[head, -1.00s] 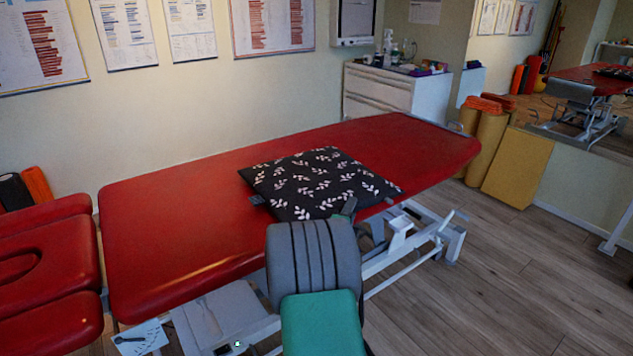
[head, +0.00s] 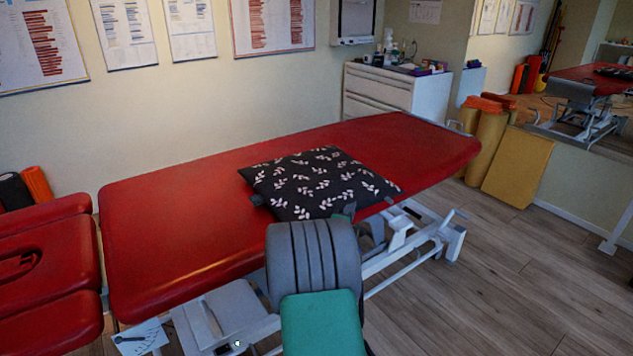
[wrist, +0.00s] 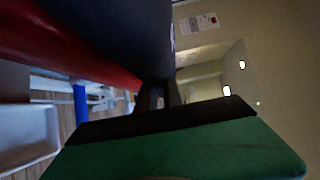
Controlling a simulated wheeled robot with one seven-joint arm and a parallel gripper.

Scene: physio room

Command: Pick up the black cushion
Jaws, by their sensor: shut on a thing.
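The black cushion (head: 318,184) with pale leaf sprigs lies on the red treatment table (head: 180,250), near its front edge. My gripper (head: 342,212) is at the cushion's near edge, mostly hidden in the head view behind my grey and green arm. In the wrist view, my gripper (wrist: 157,97) is shut on the cushion, whose dark underside or side (wrist: 120,35) fills the upper left. The exact grip on the fabric is too dark to make out.
A white drawer unit (head: 400,95) with bottles is at the back. Yellow rolls and a yellow block (head: 518,167) stand at the right by a mirror. The wooden floor (head: 480,290) at the right is clear.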

